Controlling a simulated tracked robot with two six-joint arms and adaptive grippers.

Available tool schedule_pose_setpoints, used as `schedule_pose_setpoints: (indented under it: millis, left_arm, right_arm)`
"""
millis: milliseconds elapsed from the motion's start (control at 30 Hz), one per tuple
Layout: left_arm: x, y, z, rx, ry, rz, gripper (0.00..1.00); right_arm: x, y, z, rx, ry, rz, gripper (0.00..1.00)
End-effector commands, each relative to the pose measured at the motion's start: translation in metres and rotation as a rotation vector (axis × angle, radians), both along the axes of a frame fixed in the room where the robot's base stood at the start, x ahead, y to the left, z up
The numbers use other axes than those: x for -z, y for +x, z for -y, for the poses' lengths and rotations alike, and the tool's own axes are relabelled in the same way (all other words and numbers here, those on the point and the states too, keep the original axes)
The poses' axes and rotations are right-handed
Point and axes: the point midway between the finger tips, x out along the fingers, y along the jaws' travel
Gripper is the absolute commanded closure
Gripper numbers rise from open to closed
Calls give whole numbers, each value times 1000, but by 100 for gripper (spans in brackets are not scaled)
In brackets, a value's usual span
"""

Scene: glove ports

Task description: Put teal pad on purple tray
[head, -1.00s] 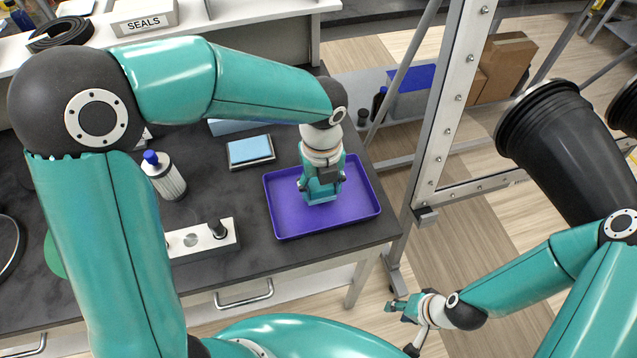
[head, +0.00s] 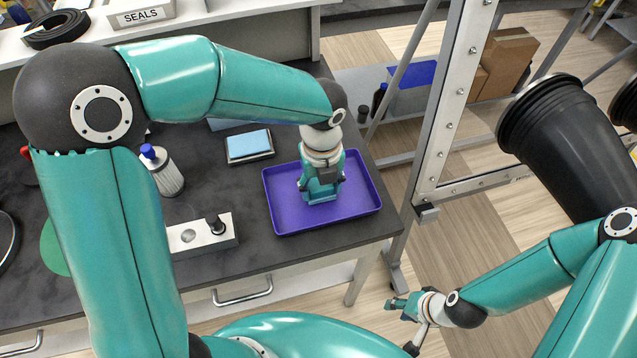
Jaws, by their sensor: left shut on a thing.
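The purple tray (head: 347,208) lies on the dark bench top near its right corner. My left gripper (head: 321,194) points down over the middle of the tray. It is shut on the teal pad (head: 322,196), which shows as a teal patch low between the fingers, at or just above the tray floor. The pad is mostly hidden by the gripper, and I cannot tell whether it touches the tray. My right gripper (head: 397,305) hangs low at the bottom centre, away from the bench; its finger opening is too small to judge.
A light blue pad (head: 249,143) on a dark base lies behind and left of the tray. A white block with a black knob (head: 203,236) and a blue-capped bottle (head: 165,172) stand further left. A metal frame post (head: 452,100) rises right of the bench.

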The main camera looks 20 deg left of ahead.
Motion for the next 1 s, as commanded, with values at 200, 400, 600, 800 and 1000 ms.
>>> schedule_pose_setpoints:
  millis: [200, 400, 600, 800, 1000]
  left_arm:
    - [2, 0, 0, 0, 0, 0, 77]
    - [2, 0, 0, 0, 0, 0, 42]
    - [2, 0, 0, -1, 0, 0, 16]
    - [2, 0, 0, -1, 0, 0, 16]
    - [-4, 0, 0, -1, 0, 1, 16]
  right_arm:
    - [1, 0, 0, 0, 0, 0, 60]
    - [1, 0, 0, 0, 0, 0, 60]
    - [1, 0, 0, 0, 0, 0, 60]
    - [1, 0, 0, 0, 0, 0, 60]
    - [1, 0, 0, 0, 0, 0, 60]
